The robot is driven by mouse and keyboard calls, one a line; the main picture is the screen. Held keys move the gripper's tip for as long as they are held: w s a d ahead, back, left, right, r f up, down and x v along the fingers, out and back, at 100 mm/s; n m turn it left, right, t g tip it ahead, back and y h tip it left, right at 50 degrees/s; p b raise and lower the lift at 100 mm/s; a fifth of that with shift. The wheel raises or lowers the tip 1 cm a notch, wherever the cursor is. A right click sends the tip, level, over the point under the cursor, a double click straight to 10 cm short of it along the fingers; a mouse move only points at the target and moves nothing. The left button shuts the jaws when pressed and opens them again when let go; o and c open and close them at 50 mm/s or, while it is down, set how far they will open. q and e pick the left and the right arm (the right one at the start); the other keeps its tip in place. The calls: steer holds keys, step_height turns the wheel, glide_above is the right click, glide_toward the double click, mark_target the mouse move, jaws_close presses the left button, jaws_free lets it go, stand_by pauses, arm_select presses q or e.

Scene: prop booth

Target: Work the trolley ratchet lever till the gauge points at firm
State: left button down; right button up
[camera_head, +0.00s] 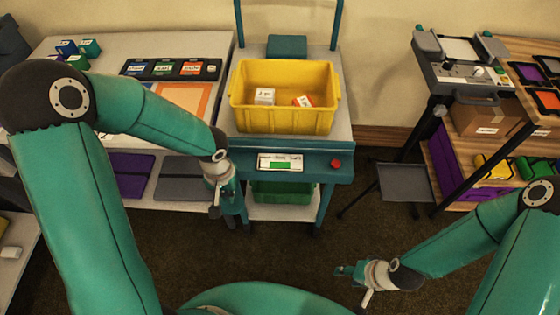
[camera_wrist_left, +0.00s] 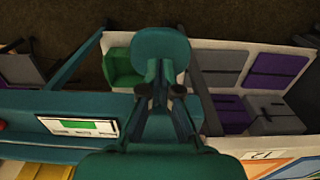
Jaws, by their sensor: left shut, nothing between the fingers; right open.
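The trolley (camera_head: 343,150) has a teal frame and a pale top bearing a yellow crate (camera_head: 285,118). A white gauge panel (camera_head: 280,162) with a green bar is on its front; it also shows in the left wrist view (camera_wrist_left: 78,126). Its labels are too small to read. My left gripper (camera_head: 222,205) is shut and empty, at the trolley's front left. In the left wrist view, a teal rounded piece (camera_wrist_left: 160,52), possibly the ratchet lever's end, shows just beyond the fingertips (camera_wrist_left: 160,98); contact is unclear. My right gripper (camera_head: 356,283) is open over the floor, away from the trolley.
A red knob (camera_head: 336,164) is right of the gauge. A green bin (camera_head: 283,190) is on the trolley's lower shelf. A table with folders (camera_head: 180,180) adjoins on the left. A dark stand (camera_head: 405,182) and shelving are at right. Carpet in front is open.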

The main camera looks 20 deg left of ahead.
mark_target(231, 205)
arm_select(q)
steer(key=shift+f, duration=0.1)
steer(key=shift+f+b, duration=2.95)
steer(key=shift+b, duration=0.6)
step_height(231, 205, up, 9)
steer(key=p, duration=0.6)
steer(key=shift+r+p, duration=0.15)
steer(key=shift+p, duration=0.25)
